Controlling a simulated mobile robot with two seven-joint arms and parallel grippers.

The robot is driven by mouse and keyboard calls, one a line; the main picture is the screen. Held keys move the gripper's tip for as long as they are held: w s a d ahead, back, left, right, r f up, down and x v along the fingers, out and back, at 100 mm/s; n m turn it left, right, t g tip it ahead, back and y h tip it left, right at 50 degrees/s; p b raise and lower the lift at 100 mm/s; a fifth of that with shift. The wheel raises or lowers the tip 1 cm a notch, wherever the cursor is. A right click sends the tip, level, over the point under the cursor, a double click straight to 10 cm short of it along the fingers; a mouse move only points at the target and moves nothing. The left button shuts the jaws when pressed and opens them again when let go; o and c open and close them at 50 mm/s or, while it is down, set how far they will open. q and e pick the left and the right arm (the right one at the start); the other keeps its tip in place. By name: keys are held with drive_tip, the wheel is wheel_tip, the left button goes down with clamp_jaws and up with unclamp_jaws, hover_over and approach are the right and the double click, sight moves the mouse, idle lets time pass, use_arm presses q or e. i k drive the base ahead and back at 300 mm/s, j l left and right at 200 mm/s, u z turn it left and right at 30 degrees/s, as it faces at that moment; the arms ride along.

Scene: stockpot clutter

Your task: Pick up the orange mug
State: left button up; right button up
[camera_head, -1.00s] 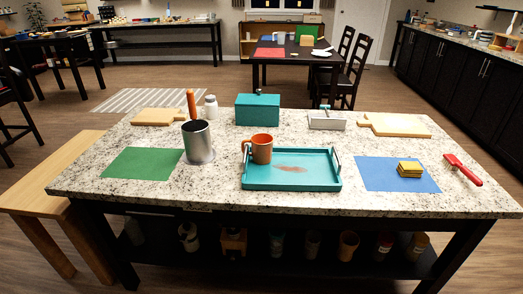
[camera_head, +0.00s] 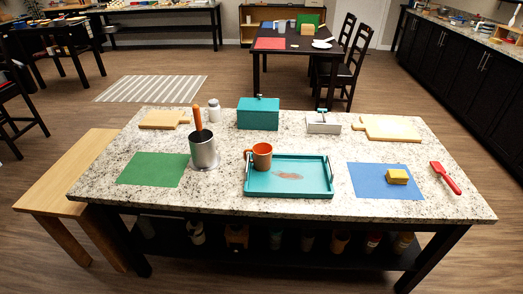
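An orange mug (camera_head: 262,156) stands upright at the back left of a teal tray (camera_head: 290,192) on the granite-topped table (camera_head: 225,203). Its handle points to the left. The tray has a handle at each short end and a brownish smear on its floor. Neither of my grippers is in the head view.
A grey metal pot (camera_head: 203,152) stands left of the mug, with an orange-handled tool by it. A teal box (camera_head: 258,114) stands behind. A green mat (camera_head: 150,168), a blue mat (camera_head: 372,183) with a yellow sponge (camera_head: 397,176), and a red-handled utensil (camera_head: 446,178) lie around.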

sight(263, 152)
drive_tip(key=i+j+z, duration=0.15)
drive_tip(key=i+z, duration=0.2)
drive_tip(key=i+j+z, duration=0.55)
drive_tip(key=z, duration=0.15)
drive_tip(key=i, duration=0.1)
